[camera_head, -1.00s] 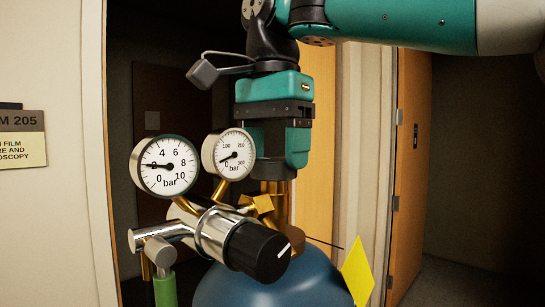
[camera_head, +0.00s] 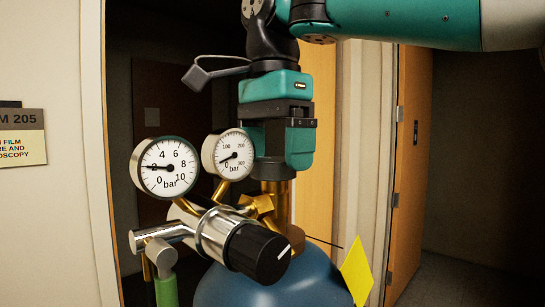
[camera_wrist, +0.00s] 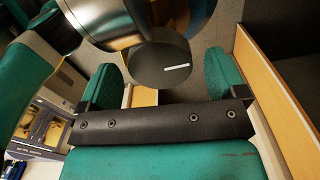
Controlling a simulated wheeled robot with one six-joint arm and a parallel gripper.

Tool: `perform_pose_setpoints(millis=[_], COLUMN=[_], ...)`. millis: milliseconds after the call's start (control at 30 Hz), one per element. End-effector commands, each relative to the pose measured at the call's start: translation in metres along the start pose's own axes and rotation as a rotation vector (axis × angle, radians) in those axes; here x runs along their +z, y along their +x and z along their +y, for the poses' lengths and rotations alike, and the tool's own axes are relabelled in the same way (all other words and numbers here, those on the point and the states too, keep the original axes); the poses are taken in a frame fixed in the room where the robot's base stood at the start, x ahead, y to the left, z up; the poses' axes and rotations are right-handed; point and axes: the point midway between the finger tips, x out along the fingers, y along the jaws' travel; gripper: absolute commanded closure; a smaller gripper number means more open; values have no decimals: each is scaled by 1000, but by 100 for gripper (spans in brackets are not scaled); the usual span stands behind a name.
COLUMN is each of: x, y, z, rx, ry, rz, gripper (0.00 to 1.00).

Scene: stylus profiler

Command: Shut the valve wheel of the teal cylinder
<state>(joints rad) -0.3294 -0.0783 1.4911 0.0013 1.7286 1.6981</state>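The cylinder (camera_head: 270,287) shows its rounded blue-teal shoulder at the bottom of the head view. A brass valve stem (camera_head: 276,190) rises from it, straight under my gripper (camera_head: 276,170). My gripper points down over the top of the valve. In the wrist view its two teal fingers (camera_wrist: 163,85) stand well apart. The valve wheel itself does not show in either view; my gripper covers the place at the top of the stem. I cannot tell whether the fingers press on the wheel.
A regulator with a black knob (camera_head: 258,252) sticks out in front of the valve, close to my gripper. Two gauges, a larger one (camera_head: 165,167) and a smaller one (camera_head: 228,155), stand left of it. A yellow tag (camera_head: 357,270) hangs at right. A wooden door (camera_head: 408,170) is behind.

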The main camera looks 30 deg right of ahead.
Motion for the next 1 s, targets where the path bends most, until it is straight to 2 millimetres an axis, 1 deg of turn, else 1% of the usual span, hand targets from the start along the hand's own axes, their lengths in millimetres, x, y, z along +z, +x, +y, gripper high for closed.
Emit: perform_pose_setpoints(millis=[167,267,700,767,833,1000], x=[0,0,0,0,0,0], y=[-1,-8,-65,-70,-72,-70], z=[0,0,0,0,0,0], rx=[0,0,0,0,0,0], ry=[-2,-2,-3,-3,-3,-3], rz=[0,0,0,0,0,0], gripper=[10,10,10,10,10,10])
